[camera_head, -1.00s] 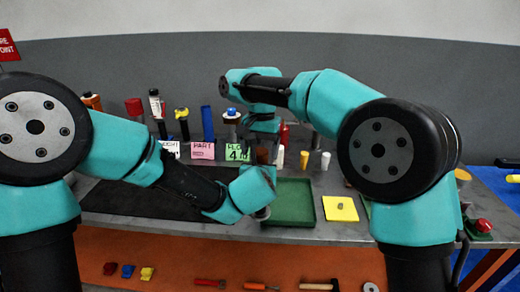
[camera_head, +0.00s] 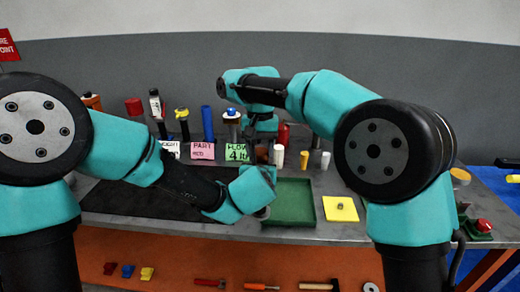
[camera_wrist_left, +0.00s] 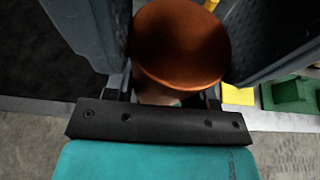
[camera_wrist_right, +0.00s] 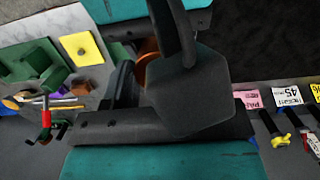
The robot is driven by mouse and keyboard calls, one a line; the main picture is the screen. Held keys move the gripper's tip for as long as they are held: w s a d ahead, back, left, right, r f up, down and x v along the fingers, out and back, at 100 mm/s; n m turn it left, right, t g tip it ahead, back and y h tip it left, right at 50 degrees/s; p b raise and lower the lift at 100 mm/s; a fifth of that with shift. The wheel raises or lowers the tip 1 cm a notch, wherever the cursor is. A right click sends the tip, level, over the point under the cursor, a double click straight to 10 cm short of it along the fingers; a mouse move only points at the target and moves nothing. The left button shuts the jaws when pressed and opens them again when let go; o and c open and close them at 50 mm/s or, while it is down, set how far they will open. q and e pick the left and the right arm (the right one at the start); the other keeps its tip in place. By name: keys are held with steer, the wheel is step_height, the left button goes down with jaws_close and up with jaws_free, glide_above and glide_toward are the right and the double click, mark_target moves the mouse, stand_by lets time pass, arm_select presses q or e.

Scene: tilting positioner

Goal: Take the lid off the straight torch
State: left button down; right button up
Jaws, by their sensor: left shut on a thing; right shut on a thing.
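A copper-brown round piece, which I take for part of the straight torch (camera_wrist_left: 180,45), sits between the fingers of my left gripper (camera_wrist_left: 178,60) in the left wrist view. A paler part shows just under it. In the head view the left fingers are mostly hidden by my left wrist. My right gripper (camera_head: 257,138) is above, with its wrist over the brown piece (camera_head: 262,154). In the right wrist view a large dark block (camera_wrist_right: 190,92) stands at the right jaws and hides most of the grip; a sliver of copper shows behind it. The lid's outline cannot be made out.
A green tray (camera_head: 312,203) and a yellow pad (camera_head: 340,217) lie right of the grippers. A black mat (camera_head: 130,204) lies left. Number cards (camera_head: 203,150) and several upright torches or bottles (camera_head: 182,122) stand behind. A red button (camera_head: 483,227) is far right.

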steer(key=shift+n, duration=0.5)
steer(key=o, duration=1)
steer(key=shift+r, duration=0.1)
steer(key=shift+r, duration=2.15)
steer(key=shift+c, duration=0.2)
